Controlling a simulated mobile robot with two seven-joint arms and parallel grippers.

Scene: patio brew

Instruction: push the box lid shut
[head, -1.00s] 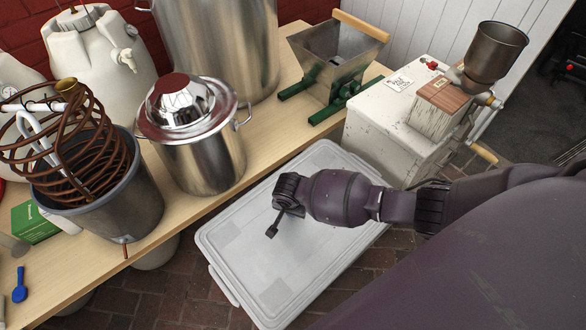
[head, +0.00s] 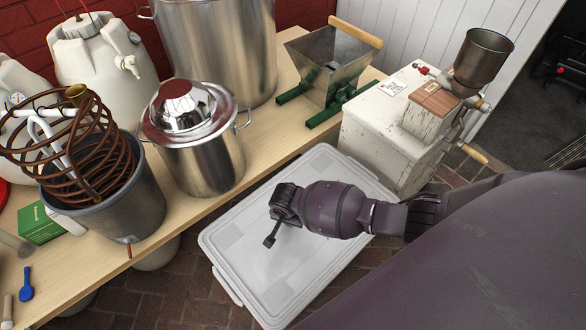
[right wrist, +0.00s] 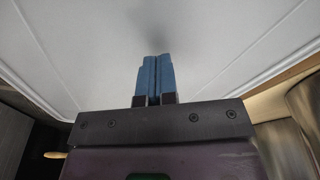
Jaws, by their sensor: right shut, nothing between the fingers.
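The box lid (head: 250,255) is a pale grey, ribbed rectangle on a storage box low beside the wooden table. It looks flat; whether its edges sit tight on the box is hard to tell. In the right wrist view the blue fingers of the right gripper (right wrist: 155,78) are together and empty, pointing at the lid (right wrist: 225,40). A soft shadow lies on the lid beyond the tips. Contact is unclear. My left gripper is out of view.
The wooden table (head: 262,150) runs along the left, holding a lidded steel pot (head: 205,160) and a bucket with a copper coil (head: 120,205). Brick floor (head: 170,290) shows around the box.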

